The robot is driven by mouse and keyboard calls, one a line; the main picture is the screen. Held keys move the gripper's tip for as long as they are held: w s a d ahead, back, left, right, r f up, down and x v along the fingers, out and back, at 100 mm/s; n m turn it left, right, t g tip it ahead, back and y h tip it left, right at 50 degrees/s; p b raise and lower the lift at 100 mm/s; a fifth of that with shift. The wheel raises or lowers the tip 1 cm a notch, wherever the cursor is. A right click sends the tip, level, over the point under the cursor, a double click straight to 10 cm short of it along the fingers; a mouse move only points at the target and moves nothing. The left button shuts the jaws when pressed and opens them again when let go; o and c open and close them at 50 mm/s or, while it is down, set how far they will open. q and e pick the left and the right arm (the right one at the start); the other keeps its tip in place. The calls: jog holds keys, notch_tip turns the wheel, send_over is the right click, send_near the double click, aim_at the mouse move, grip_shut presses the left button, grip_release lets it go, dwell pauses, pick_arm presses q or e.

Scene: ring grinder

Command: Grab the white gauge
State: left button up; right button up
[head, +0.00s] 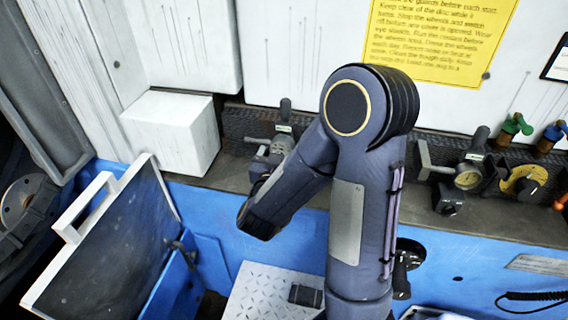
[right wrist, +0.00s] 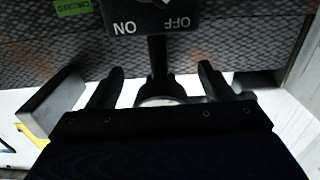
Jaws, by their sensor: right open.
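In the right wrist view my right gripper (right wrist: 158,84) is open, with one dark finger on each side of a dark stem. A pale round rim, probably the white gauge (right wrist: 160,101), shows between the fingers near the palm, mostly hidden by the gripper body. I cannot tell whether the fingers touch it. In the head view a small fitting with a pale dial, probably this gauge (head: 279,147), sits on the dark ledge left of my arm and is partly covered. My right gripper's fingers cannot be made out there. My left gripper is not in view.
An ON/OFF switch plate (right wrist: 155,17) is close ahead of the fingers. A white box (head: 172,132) stands left of the fitting. A yellow notice (head: 440,38) hangs above.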

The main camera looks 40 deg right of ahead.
jog(key=shift+x, duration=1.25)
grip_shut()
jog(key=shift+r, duration=0.15)
